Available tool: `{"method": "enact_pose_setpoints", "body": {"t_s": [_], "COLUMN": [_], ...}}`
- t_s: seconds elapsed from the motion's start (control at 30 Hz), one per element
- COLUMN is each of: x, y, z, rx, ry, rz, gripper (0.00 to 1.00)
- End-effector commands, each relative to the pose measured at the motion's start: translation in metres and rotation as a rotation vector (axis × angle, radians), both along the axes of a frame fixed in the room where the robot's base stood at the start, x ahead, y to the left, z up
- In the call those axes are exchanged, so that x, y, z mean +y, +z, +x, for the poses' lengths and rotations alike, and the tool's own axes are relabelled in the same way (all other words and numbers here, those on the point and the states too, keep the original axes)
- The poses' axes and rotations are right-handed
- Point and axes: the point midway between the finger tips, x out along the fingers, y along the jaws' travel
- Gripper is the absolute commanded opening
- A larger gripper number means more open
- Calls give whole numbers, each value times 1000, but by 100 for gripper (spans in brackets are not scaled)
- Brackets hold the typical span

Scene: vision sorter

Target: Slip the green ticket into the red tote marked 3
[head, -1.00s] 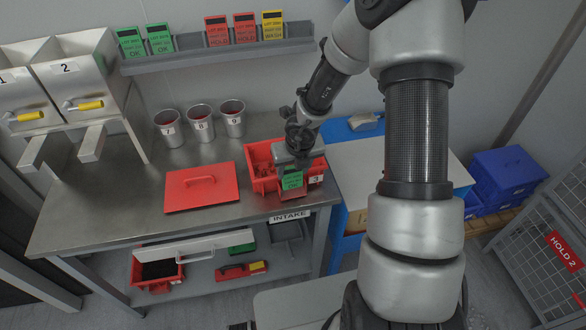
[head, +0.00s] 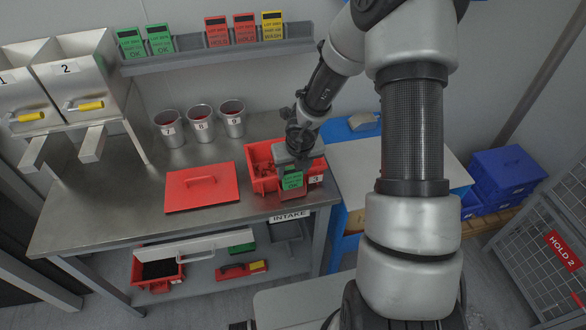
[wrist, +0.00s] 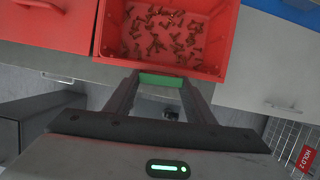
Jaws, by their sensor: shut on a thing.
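The red tote marked 3 (head: 261,168) stands on the right end of the steel bench, and its label "3" shows on its front. In the wrist view the tote (wrist: 208,69) holds many small brass-coloured parts. My gripper (head: 290,165) is at the tote's front side, pointing down, shut on the green ticket (head: 292,179). The ticket hangs upright against or just before the tote's front, left of the label. In the wrist view only the ticket's green edge (wrist: 163,80) shows between my fingertips, close to the tote's rim. Whether it touches the tote I cannot tell.
A red lid (head: 201,188) with a handle lies left of the tote. Several numbered metal cups (head: 201,124) stand behind it. A wall rack (head: 215,58) holds green, red and yellow tickets. A white-topped blue table (head: 390,165) adjoins on the right.

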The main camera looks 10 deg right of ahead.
Motion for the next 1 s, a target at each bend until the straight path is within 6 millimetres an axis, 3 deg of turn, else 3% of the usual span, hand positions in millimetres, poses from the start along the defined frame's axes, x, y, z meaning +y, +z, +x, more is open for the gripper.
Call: {"method": "enact_pose_setpoints", "body": {"t_s": [1.0], "x": [1], "y": [-10], "z": [0], "rx": [0], "ry": [0], "rz": [1], "gripper": [33]}}
